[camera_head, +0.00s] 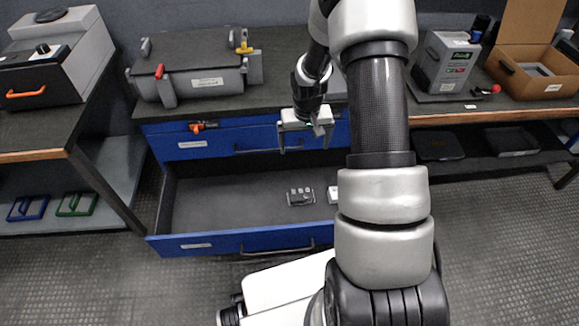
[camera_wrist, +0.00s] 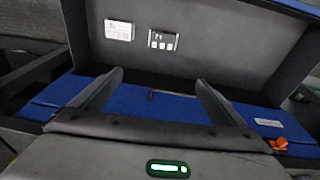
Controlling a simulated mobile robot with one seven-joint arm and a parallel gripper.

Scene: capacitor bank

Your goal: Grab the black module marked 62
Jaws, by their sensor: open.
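A small dark module (camera_head: 300,197) with several light squares lies on the floor of the open blue drawer. It also shows in the wrist view (camera_wrist: 163,40), beyond my fingertips. A white module (camera_head: 333,195) lies beside it, partly hidden by my arm in the head view and whole in the wrist view (camera_wrist: 118,30). No number can be read on either module. My gripper (camera_head: 303,147) is open and empty, above the back of the drawer near the closed upper drawer front. In the wrist view its two fingers (camera_wrist: 160,78) are spread apart, touching neither module.
The open drawer (camera_head: 235,242) is otherwise bare. The closed upper drawer (camera_head: 215,146) has an orange item (camera_head: 203,127) on its front. On the bench above stands a grey case (camera_head: 205,75). A grey device (camera_head: 447,62) and an open cardboard box (camera_head: 530,45) stand at right.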

